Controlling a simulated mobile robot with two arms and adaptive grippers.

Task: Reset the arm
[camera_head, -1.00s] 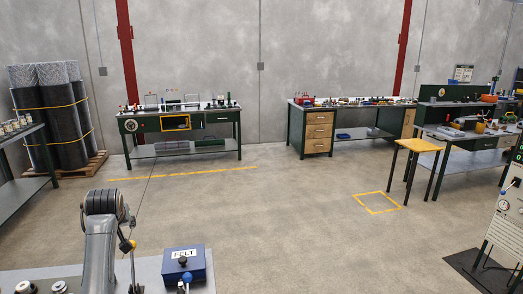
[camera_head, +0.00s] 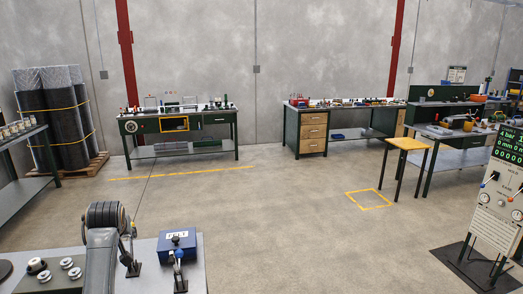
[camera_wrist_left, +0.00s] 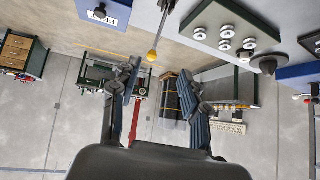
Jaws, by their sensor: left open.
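My left gripper (camera_wrist_left: 160,70) is open in the left wrist view, its two dark fingers spread with nothing between them. That view looks upside down over the room. In the head view my left arm (camera_head: 101,262) rises at the lower left, with a dark ribbed part at its top; its fingers cannot be made out there. My right arm and gripper are not in view.
A grey bench (camera_head: 203,281) at the lower left bears a blue FELT box (camera_head: 178,249), levers and round metal parts (camera_head: 38,266). A gauge stand (camera_head: 498,192) is at right.

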